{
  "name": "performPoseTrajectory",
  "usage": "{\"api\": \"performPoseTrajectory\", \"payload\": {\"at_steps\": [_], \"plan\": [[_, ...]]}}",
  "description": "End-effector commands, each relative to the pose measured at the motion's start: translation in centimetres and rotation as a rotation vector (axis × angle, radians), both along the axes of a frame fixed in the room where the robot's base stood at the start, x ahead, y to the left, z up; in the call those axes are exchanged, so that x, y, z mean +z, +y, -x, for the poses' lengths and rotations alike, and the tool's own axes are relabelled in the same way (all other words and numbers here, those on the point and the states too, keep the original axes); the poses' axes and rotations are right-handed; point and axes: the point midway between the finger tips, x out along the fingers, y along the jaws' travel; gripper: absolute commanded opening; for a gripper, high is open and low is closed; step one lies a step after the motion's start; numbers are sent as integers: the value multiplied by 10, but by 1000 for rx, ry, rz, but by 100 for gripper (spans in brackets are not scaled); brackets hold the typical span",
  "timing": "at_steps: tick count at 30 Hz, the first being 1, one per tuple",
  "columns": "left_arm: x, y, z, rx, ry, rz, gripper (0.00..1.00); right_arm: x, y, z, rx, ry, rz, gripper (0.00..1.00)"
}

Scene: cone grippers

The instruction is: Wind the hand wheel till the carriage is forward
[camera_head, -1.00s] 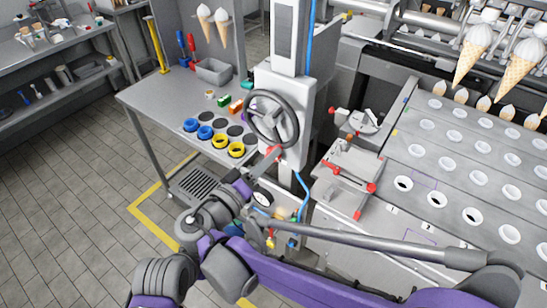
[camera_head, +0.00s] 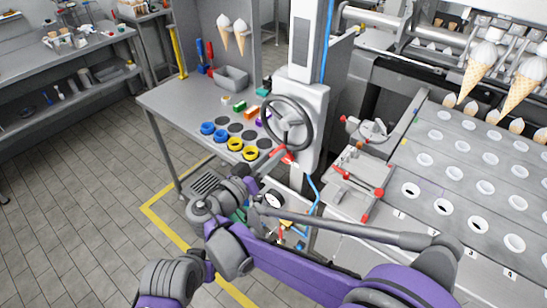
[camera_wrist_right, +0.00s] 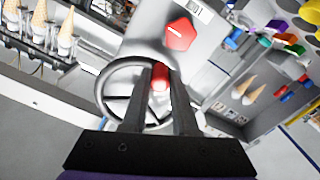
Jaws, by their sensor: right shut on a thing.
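The hand wheel (camera_head: 309,125) is a dark ring with spokes on the front of a light grey machine column. Its red handle (camera_head: 289,157) is at the bottom of the rim in the head view. My right gripper (camera_head: 282,151) is at this handle. In the right wrist view, my right gripper (camera_wrist_right: 160,82) has its two dark fingers closed around the red handle (camera_wrist_right: 160,76), with the wheel rim (camera_wrist_right: 100,85) behind them. A grey slide fixture with red knobs (camera_head: 347,196), perhaps the carriage, is right of the column. My left gripper is out of view.
A grey side table (camera_head: 180,101) left of the wheel holds blue and yellow rings, coloured blocks and a grey bin (camera_head: 231,78). A plate with several white-rimmed holes (camera_head: 485,187) fills the right. A blue hose (camera_head: 314,190) hangs beside the column, near my arm.

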Motion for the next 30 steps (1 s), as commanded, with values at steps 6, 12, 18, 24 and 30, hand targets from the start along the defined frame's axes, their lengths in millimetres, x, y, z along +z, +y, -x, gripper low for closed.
{"api": "performPoseTrajectory", "payload": {"at_steps": [6,12,18,24,30], "plan": [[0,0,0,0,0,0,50,0,1,-1,4,1,0,0],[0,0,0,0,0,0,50,0,1,-1,4,0,1,48],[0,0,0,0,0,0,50,1,1,-1,3,0,2,57],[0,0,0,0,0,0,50,1,0,0,2,0,2,57],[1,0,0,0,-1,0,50,1,0,-2,1,0,3,57]]}}
